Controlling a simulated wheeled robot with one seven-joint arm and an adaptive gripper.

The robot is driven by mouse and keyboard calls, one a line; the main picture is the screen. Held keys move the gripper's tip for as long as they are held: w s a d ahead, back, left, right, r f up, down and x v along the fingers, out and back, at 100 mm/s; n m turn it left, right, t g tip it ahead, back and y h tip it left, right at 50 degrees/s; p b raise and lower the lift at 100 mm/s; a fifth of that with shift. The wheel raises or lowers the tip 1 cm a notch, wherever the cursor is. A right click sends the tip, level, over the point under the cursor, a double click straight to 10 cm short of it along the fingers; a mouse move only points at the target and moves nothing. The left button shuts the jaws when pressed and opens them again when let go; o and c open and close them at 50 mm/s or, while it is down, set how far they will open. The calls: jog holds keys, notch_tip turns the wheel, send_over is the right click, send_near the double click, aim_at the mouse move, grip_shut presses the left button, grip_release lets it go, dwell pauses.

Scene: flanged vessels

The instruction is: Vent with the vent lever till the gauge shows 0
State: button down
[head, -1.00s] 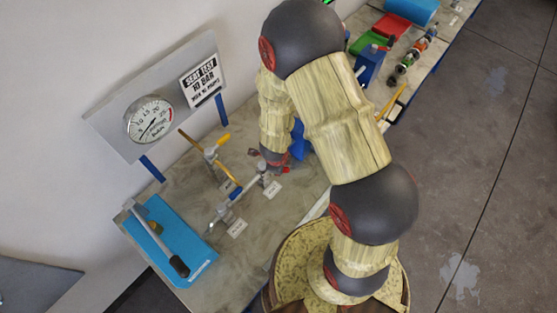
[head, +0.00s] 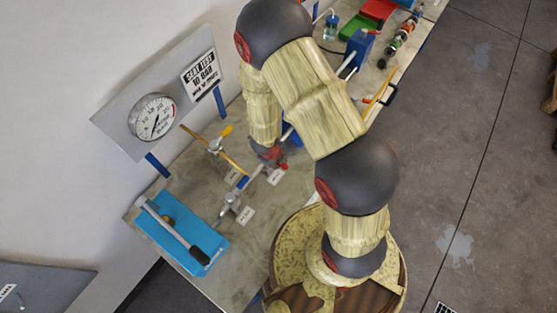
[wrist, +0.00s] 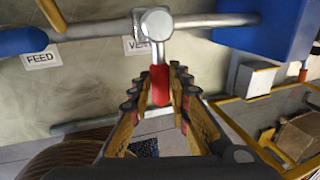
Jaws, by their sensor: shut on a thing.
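The vent lever (wrist: 160,85) has a red grip and hangs from a grey valve body (wrist: 153,24) on a pipe, beside a partly hidden "VE…" label (wrist: 143,46). My gripper (wrist: 159,88) is shut on the red grip, one finger on each side. In the head view my gripper (head: 270,156) is low over the bench at the valve, and a little red shows beside it. The round gauge (head: 152,117) is on a grey panel at the left. Its dark needle points roughly downward; the exact reading is too small to tell.
A yellow-handled valve (head: 215,145) and another grey valve (head: 231,203) stand near on the bench. A blue tray (head: 165,240) with a black-gripped bar lies at the front left. A blue block (wrist: 285,28) flanks the pipe on the right. A sign (head: 201,74) hangs on the panel.

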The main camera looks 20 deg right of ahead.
dwell(0.3)
jog(key=c, duration=1.7)
grip_release()
jog(key=shift+a, duration=0.1)
jog(key=shift+o, duration=0.2)
jog(key=shift+r, duration=0.1)
jog(key=v, duration=1.1)
jog(key=shift+r, duration=0.4)
jog(key=shift+s+a, duration=0.1)
